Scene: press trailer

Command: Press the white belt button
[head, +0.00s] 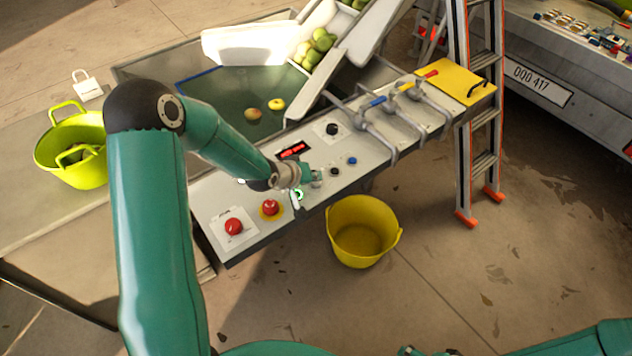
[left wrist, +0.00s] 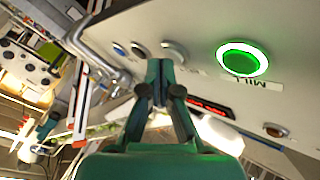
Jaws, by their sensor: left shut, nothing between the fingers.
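My left gripper (head: 314,177) is shut and empty, with its tips over the grey control panel (head: 262,230). In the left wrist view the shut fingertips (left wrist: 160,66) lie close to a pale, whitish button (left wrist: 174,50), probably the belt button; I cannot tell whether they touch it. In the head view that button is mostly hidden by the gripper. A green-lit ring button (head: 299,195) sits just beside the gripper; in the left wrist view this button (left wrist: 242,60) has a MILL label. What seems to be my right gripper (head: 408,351) barely shows at the bottom edge.
Red buttons (head: 234,227) sit at the panel's left end. A black button (head: 334,171) and a blue button (head: 351,160) lie right of the gripper, with grey pipes (head: 378,135) beyond. A yellow bucket (head: 362,230) stands below, and a ladder (head: 484,120) stands right.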

